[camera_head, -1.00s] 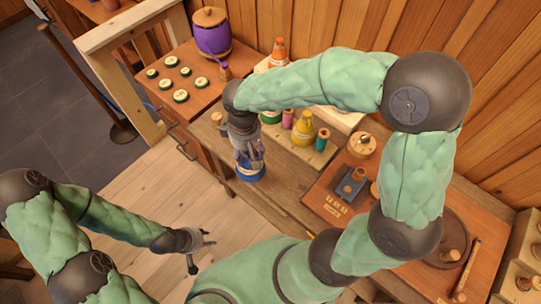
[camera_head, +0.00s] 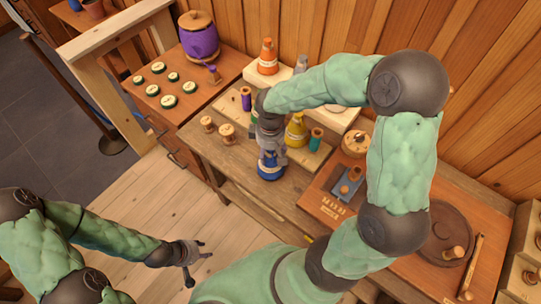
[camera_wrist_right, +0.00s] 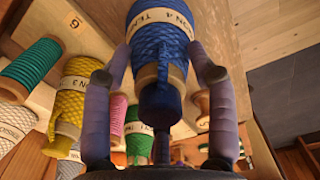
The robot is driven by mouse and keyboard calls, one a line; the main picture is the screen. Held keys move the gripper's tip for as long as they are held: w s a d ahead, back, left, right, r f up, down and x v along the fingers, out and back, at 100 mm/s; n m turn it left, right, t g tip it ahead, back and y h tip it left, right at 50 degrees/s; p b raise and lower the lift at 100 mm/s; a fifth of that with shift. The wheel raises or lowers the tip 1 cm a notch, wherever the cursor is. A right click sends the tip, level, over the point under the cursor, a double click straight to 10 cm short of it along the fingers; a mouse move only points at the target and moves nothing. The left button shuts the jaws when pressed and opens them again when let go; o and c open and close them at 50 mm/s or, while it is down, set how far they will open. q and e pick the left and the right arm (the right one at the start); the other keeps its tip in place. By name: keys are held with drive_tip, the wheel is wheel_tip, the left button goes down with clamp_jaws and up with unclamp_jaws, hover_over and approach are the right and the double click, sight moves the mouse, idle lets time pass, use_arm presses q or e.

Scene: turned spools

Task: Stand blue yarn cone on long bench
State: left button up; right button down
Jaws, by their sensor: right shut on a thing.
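The blue yarn cone (camera_head: 270,172) is at the front part of the long bench (camera_head: 206,150) in the head view. My right gripper (camera_head: 270,150) is above it, with its fingers closed around its upper part. In the right wrist view the blue cone (camera_wrist_right: 160,40), with a pale label band, sits between the two fingers of this gripper (camera_wrist_right: 160,60). The cone looks roughly upright. I cannot tell whether its base touches the bench top. My left gripper (camera_head: 196,266) is empty, fingers apart, low in front of the bench.
Small wooden spools (camera_head: 227,132) stand left of the cone. A yellow cone (camera_head: 296,130) and a teal spool (camera_head: 316,138) stand behind it on a pale board. An orange cone (camera_head: 268,57) is further back. A dark-topped block (camera_head: 348,186) lies on a reddish board to the right.

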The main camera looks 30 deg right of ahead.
use_arm(q)
drive_tip(key=shift+f, duration=0.45)
use_arm(e)
drive_tip(key=shift+f, duration=0.85)
drive_tip(key=shift+f+b, duration=0.2)
drive_tip(key=shift+b, duration=0.1)
drive_tip(key=shift+c, duration=1.8)
unclamp_jaws()
use_arm(q)
drive_tip(key=shift+f, duration=0.1)
use_arm(e)
drive_tip(key=shift+r+p, duration=0.35)
drive_tip(key=shift+r, duration=0.2)
use_arm(q)
wheel_tip(320, 180, up, 4)
drive_tip(key=p, duration=0.3)
use_arm(e)
wheel_tip(320, 180, up, 11)
drive_tip(key=shift+r, duration=0.15)
